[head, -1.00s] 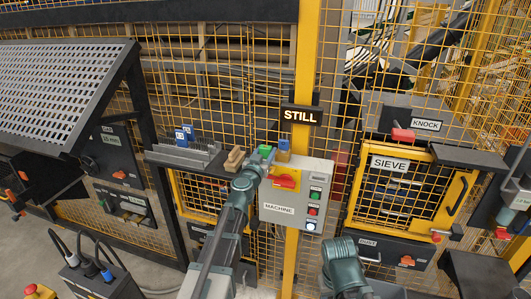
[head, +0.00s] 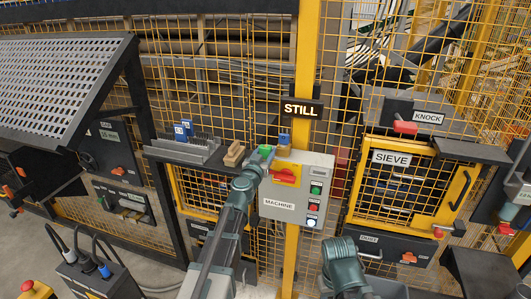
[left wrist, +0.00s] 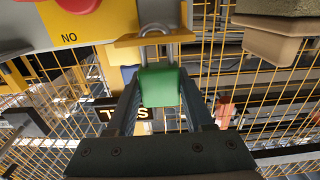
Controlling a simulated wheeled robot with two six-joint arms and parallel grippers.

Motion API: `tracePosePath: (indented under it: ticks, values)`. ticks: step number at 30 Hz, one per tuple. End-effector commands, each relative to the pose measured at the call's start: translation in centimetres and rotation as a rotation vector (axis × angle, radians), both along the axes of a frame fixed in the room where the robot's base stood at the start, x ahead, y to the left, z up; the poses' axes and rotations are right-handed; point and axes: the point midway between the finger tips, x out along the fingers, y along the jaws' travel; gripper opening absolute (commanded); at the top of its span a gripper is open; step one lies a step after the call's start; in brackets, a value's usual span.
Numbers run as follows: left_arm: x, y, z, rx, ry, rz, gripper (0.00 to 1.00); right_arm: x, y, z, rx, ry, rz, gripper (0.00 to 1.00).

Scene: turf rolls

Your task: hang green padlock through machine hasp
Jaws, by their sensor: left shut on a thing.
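The green padlock (head: 266,151) is at the left edge of the grey machine box (head: 290,211), beside its red handle on a yellow plate (head: 286,174). My left gripper (head: 258,162) is shut on it. In the left wrist view the green padlock (left wrist: 159,88) sits between the fingers of my left gripper (left wrist: 160,100). Its grey shackle meets a thin yellow hasp tab (left wrist: 128,41) jutting from the yellow plate. The shackle overlaps the tab; I cannot tell whether it passes through the hole. My right gripper is not in view; only the right arm shows.
A blue item (head: 284,141) is above the box. A yellow post (head: 303,70) and wire mesh stand close behind. The STILL sign (head: 302,109) hangs above.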

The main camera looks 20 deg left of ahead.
Motion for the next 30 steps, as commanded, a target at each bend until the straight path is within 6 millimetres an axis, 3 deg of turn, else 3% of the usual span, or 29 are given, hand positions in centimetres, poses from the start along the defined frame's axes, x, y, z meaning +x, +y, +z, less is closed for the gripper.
tracePosePath:
  ticks: [29,30]
  values:
    - [0.0,0.0,-2.4,0.000,0.000,0.000,0.00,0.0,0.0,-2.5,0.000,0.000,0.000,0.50]
    - [0.0,0.0,-2.4,0.000,0.000,0.000,0.56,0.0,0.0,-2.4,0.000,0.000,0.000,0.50]
